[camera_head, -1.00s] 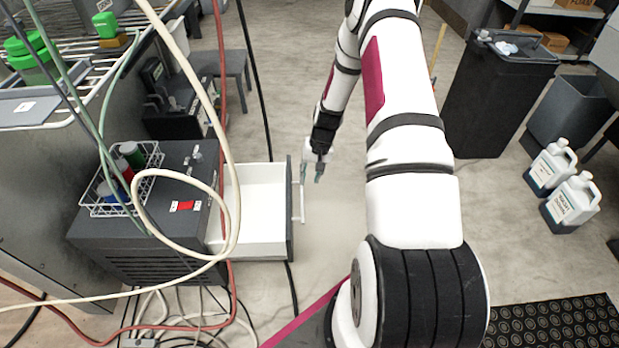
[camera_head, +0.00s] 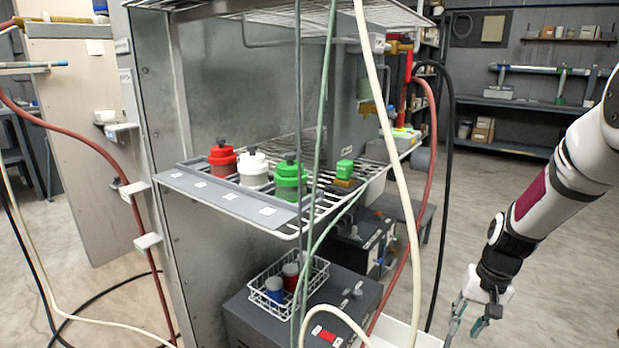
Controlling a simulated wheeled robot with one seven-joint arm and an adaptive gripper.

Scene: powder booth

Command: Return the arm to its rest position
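My arm (camera_head: 540,195) comes in from the right edge and hangs down to the lower right. My gripper (camera_head: 467,322) is at its end, pointing down, with its two fingers apart and nothing seen between them. It is just right of the open white drawer (camera_head: 405,333), of which only the top part shows at the bottom edge. The drawer handle is not in view, so I cannot tell how close the fingers are to it.
A dark cabinet (camera_head: 262,318) carries a white wire basket (camera_head: 262,298) with small bottles. Above, a wire shelf (camera_head: 325,205) holds red, white and green bottles. Hoses, including a cream one (camera_head: 400,170), hang before the shelf. Floor (camera_head: 560,290) right of my gripper is clear.

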